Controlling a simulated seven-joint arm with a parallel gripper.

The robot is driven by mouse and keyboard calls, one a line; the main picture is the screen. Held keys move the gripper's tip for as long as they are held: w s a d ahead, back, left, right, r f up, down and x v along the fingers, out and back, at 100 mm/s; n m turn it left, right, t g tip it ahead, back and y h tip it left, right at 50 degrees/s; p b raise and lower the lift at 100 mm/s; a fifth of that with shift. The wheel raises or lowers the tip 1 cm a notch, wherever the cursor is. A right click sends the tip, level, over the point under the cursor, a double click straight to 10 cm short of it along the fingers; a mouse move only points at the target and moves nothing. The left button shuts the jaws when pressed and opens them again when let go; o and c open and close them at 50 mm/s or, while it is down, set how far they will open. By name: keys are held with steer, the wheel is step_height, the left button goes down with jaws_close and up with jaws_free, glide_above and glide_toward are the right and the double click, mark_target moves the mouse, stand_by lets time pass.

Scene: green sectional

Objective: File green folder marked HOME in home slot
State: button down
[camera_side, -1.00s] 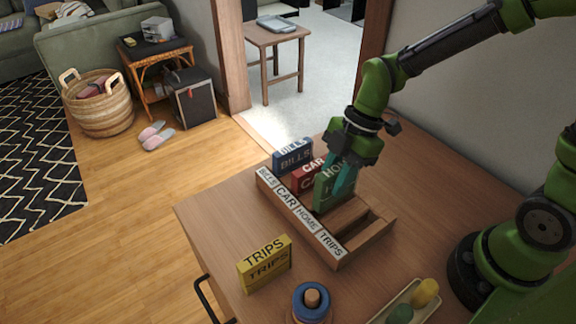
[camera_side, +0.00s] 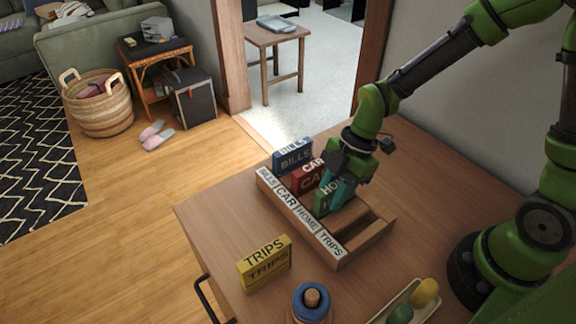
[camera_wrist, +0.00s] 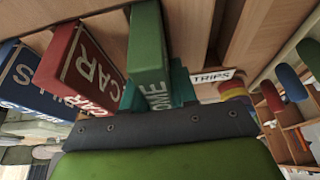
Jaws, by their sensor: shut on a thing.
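The green HOME folder (camera_side: 322,203) stands in the wooden sorter (camera_side: 375,240), behind the HOME label (camera_side: 306,222). My gripper (camera_side: 342,190) is shut on it from above. In the wrist view the green folder (camera_wrist: 148,45) sits between my teal fingers (camera_wrist: 155,88), with its HOME lettering partly covered. The folder's lower part is hidden by the sorter's front wall, so I cannot tell whether it touches the slot floor.
The blue BILLS folder (camera_side: 292,158) and red CAR folder (camera_side: 307,178) stand in slots to the left. The TRIPS slot looks empty. A yellow TRIPS folder (camera_side: 265,264) stands on the table in front. A ring stacker (camera_side: 312,301) and a tray (camera_side: 412,303) are nearby.

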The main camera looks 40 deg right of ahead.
steer(key=c, duration=0.8)
jaws_free()
steer(key=shift+r, duration=0.1)
steer(key=v, duration=1.6)
steer(key=s+d+r+m+t+h, duration=0.1)
steer(key=s+d+r+m+t, duration=0.1)
steer(key=m, duration=0.9)
steer(key=s+d+r+m+t+h, duration=0.1)
steer(key=s+d+m+t, duration=0.3)
steer(key=m, duration=0.7)
steer(key=shift+s+r+t, duration=0.45)
steer(key=shift+r+t, duration=0.15)
